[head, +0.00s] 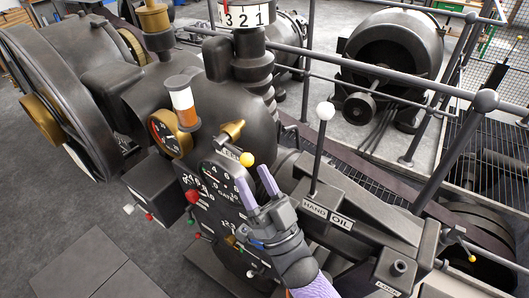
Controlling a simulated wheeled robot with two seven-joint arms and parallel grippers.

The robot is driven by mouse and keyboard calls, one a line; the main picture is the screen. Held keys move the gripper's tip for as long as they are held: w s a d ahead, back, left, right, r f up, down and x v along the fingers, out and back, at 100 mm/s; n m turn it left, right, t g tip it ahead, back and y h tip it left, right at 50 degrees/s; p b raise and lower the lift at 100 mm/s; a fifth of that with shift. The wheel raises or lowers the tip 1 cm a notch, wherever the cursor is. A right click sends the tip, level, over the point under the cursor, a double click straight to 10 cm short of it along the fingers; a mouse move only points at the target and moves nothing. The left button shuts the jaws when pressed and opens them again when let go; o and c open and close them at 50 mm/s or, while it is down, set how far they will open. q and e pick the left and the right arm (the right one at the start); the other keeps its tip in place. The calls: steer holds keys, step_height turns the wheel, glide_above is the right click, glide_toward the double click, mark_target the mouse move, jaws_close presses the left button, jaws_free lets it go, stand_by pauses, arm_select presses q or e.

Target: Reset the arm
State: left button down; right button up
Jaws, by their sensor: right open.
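My right gripper (252,178) is in the lower middle of the head view, with its arm coming up from the bottom edge. Its two purple fingers are spread apart with nothing seen between them. The fingertips point up toward a yellow ball knob (247,159) on the dark machine (222,120). The knob appears just beyond the fingertips; I cannot tell the gap in depth. The gripper covers part of a black gauge panel (212,212). My left gripper is not in view.
A lever with a white ball (325,111) stands upright right of the gripper, behind the HAND OIL plate (327,215). A red knob (193,196) and a round brass-rimmed gauge (166,138) are to the left. Dark railings (380,74) cross behind. Grey floor (50,195) is open at lower left.

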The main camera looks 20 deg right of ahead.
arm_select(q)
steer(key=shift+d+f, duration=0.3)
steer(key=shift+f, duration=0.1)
arm_select(e)
steer(key=v, duration=0.4)
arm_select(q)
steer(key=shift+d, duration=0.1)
